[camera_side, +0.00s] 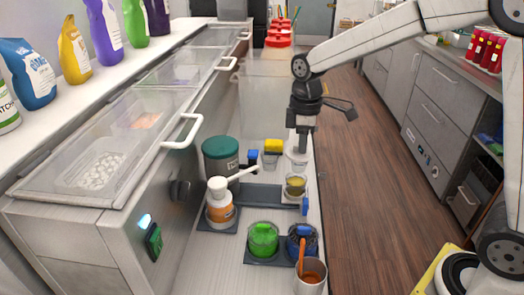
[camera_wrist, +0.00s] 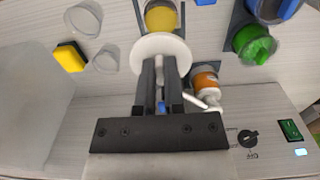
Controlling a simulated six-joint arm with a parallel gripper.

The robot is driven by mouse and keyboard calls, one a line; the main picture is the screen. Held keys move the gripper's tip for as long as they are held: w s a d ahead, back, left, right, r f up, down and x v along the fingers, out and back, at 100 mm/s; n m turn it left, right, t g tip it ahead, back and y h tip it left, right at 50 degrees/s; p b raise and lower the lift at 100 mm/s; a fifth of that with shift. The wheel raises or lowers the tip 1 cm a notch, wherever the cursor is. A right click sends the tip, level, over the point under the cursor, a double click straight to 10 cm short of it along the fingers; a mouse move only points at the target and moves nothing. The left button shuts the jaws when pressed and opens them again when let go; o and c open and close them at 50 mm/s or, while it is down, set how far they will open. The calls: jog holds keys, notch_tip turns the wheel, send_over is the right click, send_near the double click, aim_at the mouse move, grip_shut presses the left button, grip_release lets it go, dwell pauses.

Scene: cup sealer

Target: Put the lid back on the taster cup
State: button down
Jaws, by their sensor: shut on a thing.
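My gripper (camera_wrist: 159,68) is shut on the lid (camera_wrist: 145,43), a round white disc held by the knob between the fingers. In the side view my gripper (camera_side: 301,132) hangs fingers down, behind the cup. The taster cup (camera_side: 295,182) is small and clear with yellow contents, standing upright and open on the counter's dark holder. In the wrist view the cup (camera_wrist: 161,15) shows just beyond the lid, whose edge covers part of its near rim. The lid looks apart from the cup and off to one side.
A yellow sponge (camera_side: 273,146) and clear empty cups (camera_wrist: 83,18) stand nearby. An orange-labelled pump bottle (camera_side: 220,208), green jar (camera_side: 263,238), blue jar (camera_side: 302,240) and metal cup with an orange handle (camera_side: 311,275) crowd the front. A dark green tub (camera_side: 220,157) stands left.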

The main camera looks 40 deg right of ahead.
jog(key=shift+f, duration=0.3)
jog(key=shift+f, duration=3)
jog(key=shift+f, duration=0.2)
dwell(0.4)
jog(key=shift+c, duration=0.8)
grip_release()
jog(key=shift+r, duration=0.15)
jog(key=shift+r, duration=3.4)
